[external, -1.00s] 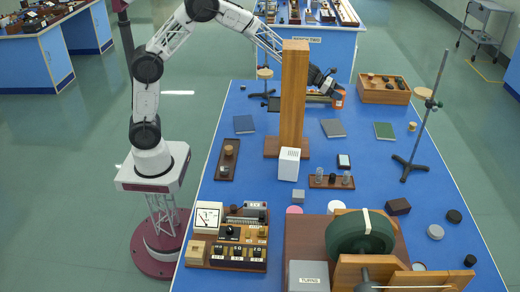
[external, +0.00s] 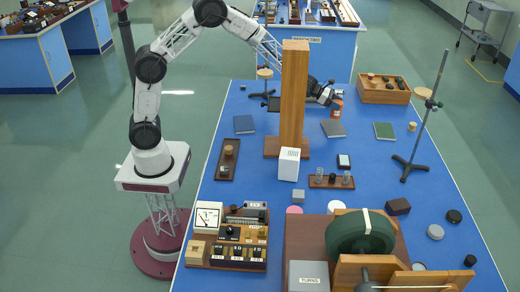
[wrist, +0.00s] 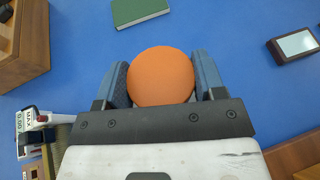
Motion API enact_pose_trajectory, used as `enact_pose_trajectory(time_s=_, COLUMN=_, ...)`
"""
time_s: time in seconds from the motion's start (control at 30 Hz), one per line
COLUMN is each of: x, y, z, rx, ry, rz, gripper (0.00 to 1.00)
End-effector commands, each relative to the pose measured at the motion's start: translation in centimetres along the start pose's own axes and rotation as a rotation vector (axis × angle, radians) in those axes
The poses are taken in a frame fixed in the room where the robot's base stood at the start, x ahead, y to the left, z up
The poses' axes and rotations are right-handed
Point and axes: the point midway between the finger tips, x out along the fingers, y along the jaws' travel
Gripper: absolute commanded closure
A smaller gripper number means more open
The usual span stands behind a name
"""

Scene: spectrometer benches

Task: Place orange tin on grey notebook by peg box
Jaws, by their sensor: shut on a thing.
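My gripper (external: 335,102) is shut on the orange tin (external: 337,113), which it holds at the far side of the blue bench. In the wrist view the tin's round orange top (wrist: 161,76) sits between the two blue-grey fingers. The grey notebook (external: 333,129) lies flat on the bench, just nearer the external camera than the tin. I cannot make it out in the wrist view. The peg box (external: 384,98) is a wooden box with dark pegs at the back right; its wooden side also shows in the wrist view (wrist: 22,50).
A green notebook (external: 384,131) lies right of the grey one, a blue notebook (external: 244,124) to the left. A tall wooden pillar (external: 293,95) stands close beside my arm. A retort stand (external: 427,120) rises at the right.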

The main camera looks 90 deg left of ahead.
Motion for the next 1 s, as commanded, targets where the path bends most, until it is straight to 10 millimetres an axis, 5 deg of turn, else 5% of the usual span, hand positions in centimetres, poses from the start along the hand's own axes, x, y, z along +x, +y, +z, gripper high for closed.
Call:
enact_pose_trajectory(time_s=0.2, x=0.9, y=0.0, z=-2.0, rx=0.000, ry=-0.001, rz=0.000, gripper=0.63)
enact_pose_trajectory(time_s=0.67, x=1.1, y=0.0, z=-2.6, rx=0.001, ry=0.000, rz=0.000, gripper=0.63)
enact_pose_trajectory(time_s=1.0, x=2.3, y=0.0, z=-5.5, rx=0.000, ry=0.000, rz=0.000, gripper=0.63)
